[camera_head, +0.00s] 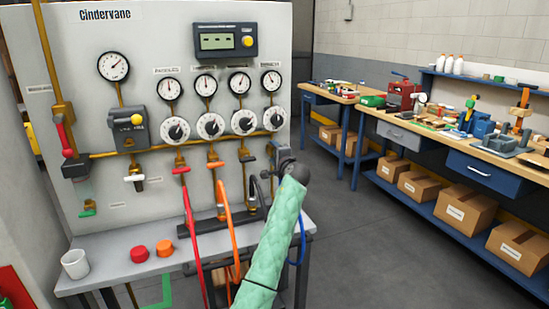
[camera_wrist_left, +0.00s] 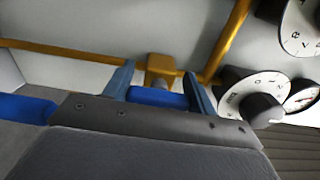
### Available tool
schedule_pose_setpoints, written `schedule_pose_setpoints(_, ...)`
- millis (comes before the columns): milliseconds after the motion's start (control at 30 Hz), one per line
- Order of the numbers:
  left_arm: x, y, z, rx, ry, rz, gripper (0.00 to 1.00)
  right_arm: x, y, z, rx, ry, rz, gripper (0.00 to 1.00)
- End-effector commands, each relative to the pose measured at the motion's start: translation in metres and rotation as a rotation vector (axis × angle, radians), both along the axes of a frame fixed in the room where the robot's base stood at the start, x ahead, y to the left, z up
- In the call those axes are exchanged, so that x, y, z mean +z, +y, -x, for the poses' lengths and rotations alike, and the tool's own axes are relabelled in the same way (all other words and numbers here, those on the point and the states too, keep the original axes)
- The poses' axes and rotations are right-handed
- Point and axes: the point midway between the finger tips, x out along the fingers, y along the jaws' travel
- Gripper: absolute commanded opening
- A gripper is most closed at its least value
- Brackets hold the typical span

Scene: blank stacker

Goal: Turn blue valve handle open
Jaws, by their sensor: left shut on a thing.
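My left gripper (camera_head: 283,165) is at the right edge of the panel, at the end of my green-sleeved arm. In the left wrist view its two blue-grey fingers (camera_wrist_left: 158,92) stand on either side of a blue valve handle (camera_wrist_left: 160,99) and are shut on it. The handle sits right at a brass valve body (camera_wrist_left: 161,68) on a brass pipe. In the head view my gripper hides the blue handle, so its angle is hard to tell. My right gripper is not in view.
The panel (camera_head: 215,60) carries several gauges, dials and other valves, with red (camera_head: 180,169), white (camera_head: 134,178) and green (camera_head: 88,212) handles. Red and orange hoses (camera_head: 225,200) hang left of my arm. A narrow shelf (camera_head: 110,270) holds a white cup (camera_head: 75,264). Workbenches stand at right.

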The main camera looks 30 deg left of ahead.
Motion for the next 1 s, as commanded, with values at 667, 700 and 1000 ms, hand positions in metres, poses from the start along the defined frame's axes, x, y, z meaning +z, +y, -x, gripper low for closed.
schedule_pose_setpoints(667,-0.0028,-0.0001,0.0003,0.001,-0.019,0.020,0.76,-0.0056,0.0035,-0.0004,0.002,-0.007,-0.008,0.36)
schedule_pose_setpoints(700,-0.0025,-0.0001,0.0003,0.001,-0.019,0.020,0.78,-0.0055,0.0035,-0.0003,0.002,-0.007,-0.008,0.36)
schedule_pose_setpoints(1000,-0.0017,-0.0019,0.0015,0.000,-0.020,0.018,0.78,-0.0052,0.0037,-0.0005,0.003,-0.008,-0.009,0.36)
